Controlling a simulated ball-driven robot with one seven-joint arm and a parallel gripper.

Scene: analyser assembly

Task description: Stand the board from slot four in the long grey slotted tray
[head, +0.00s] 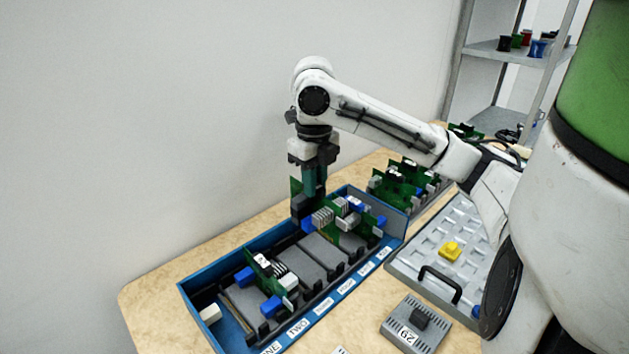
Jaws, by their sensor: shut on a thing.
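My gripper (314,188) points down over the back wall of the blue case (218,273). It is shut on a green board (295,187) with a dark block, which hangs upright at the case's far side. Whether the board's lower edge is clear of the case I cannot tell. The case has a row of slots with word labels along its front edge. The middle slots look empty. The long grey slotted tray (416,208) lies behind the case to the right, partly hidden by my arm, with several green boards standing in it.
Other green boards stand in the case, one near the left end (262,266) and at least one at the right (350,228). A grey cover (425,243) with a black handle and a yellow part (450,250) lies right of the case. A grey box (408,334) sits in front.

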